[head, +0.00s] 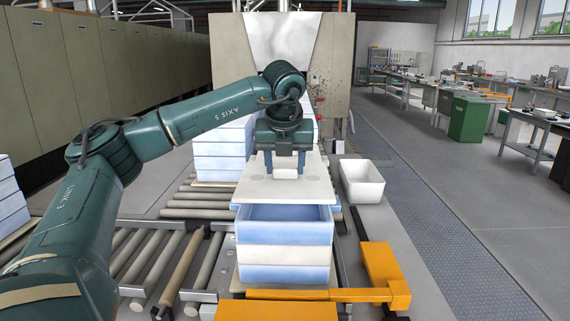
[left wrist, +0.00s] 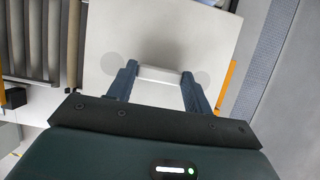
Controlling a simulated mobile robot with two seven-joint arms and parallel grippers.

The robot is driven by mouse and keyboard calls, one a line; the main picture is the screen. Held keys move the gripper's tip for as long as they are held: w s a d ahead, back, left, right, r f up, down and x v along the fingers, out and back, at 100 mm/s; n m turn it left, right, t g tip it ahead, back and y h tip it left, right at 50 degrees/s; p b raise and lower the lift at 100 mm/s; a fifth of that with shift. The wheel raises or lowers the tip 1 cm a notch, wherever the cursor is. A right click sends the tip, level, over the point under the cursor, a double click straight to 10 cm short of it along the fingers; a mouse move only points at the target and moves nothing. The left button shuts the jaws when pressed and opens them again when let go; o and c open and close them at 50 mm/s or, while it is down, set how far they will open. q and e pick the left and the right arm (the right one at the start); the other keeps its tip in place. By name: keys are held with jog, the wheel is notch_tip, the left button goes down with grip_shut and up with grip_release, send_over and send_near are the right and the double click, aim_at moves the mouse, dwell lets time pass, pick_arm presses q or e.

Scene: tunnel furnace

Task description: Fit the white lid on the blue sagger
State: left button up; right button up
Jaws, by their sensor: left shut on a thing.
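The white lid (head: 256,189) is a flat square plate with a raised handle block in its middle. My left gripper (head: 287,172) is shut on the lid's handle and holds the lid roughly level. In the left wrist view the lid (left wrist: 165,35) fills the middle, with the handle between the two fingers of my gripper (left wrist: 160,78). The blue sagger (head: 285,232) is the open top box of a stack on the rollers. In the head view the lid appears above and behind its opening, covering the rear rim. The exact gap between them is unclear. My right gripper is not in view.
An orange clamp arm (head: 383,277) stands at the front right of the stack. A white bin (head: 361,181) is to the right. More blue saggers (head: 220,150) are stacked behind on the roller conveyor (head: 150,250), before the furnace mouth. The floor at right is clear.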

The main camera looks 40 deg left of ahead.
aim_at(285, 178)
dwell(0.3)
pick_arm(q)
jog(key=shift+f+b, duration=0.75)
jog(key=shift+f, duration=0.1)
jog(key=shift+f+b, duration=0.4)
jog(key=shift+f, duration=0.1)
jog(key=shift+f, duration=0.2)
jog(key=shift+f+b, duration=0.65)
jog(key=shift+b, duration=0.1)
jog(key=shift+r, duration=0.1)
